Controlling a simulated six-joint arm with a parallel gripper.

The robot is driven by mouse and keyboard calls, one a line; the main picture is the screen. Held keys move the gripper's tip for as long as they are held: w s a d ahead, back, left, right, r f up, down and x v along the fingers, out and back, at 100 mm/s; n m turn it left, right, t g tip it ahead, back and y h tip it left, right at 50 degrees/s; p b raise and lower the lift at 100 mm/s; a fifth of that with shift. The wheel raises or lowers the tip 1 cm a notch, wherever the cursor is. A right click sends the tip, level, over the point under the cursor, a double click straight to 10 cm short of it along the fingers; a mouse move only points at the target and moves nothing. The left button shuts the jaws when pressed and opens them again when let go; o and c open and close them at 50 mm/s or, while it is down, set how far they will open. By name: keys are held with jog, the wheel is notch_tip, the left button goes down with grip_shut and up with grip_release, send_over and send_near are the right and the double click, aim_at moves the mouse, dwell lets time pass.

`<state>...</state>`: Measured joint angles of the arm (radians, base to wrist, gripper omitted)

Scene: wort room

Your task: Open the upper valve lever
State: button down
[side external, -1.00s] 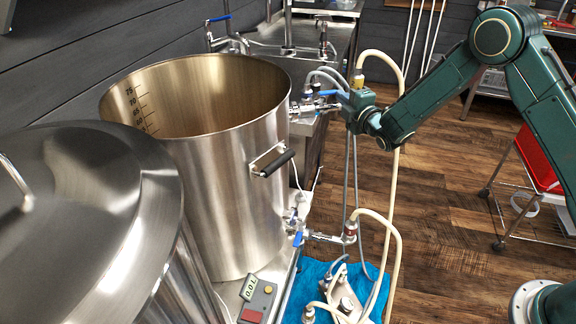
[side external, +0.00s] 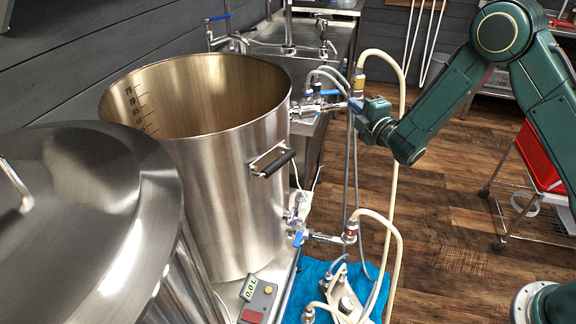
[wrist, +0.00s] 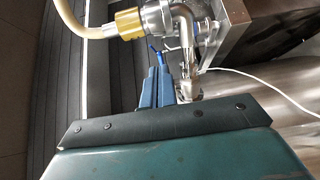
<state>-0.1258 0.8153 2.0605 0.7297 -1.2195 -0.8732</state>
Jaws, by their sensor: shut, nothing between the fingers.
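The upper valve (side external: 308,106) sticks out from the right side of the open steel kettle, near its rim. Its blue lever (side external: 331,92) points right, roughly along the pipe. My gripper (side external: 353,104) is shut and empty, just right of the valve beside the hoses. In the wrist view my closed blue-grey fingers (wrist: 158,72) point at the valve body (wrist: 184,40). A thin blue piece, seemingly the lever (wrist: 154,52), shows just beyond the fingertips. I cannot tell whether they touch.
The steel kettle (side external: 222,190) has a side handle and a lower valve with a blue lever (side external: 298,239). A cream hose with a yellow fitting (side external: 358,82) and grey cables hang close around my gripper. A blue towel (side external: 318,276) lies below.

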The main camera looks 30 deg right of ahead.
jog(key=shift+s+a, duration=0.25)
jog(key=shift+s, duration=0.8)
jog(key=shift+r, duration=0.1)
jog(key=s+d+r+m+g+h, duration=0.4)
jog(key=s+d+r+m+g, duration=0.35)
jog(key=s+r+m, duration=0.55)
jog(key=s+a+m+g+y, duration=0.2)
jog(key=s+a+y, duration=0.1)
jog(key=s, duration=1)
jog(key=s+a+m+g+y, duration=0.1)
jog(key=s+a, duration=0.4)
jog(key=s, duration=0.8)
jog(key=shift+s+m+g+y, duration=0.3)
jog(key=shift+m+g+y, duration=0.1)
jog(key=shift+g+y, duration=0.55)
jog(key=shift+a, duration=0.1)
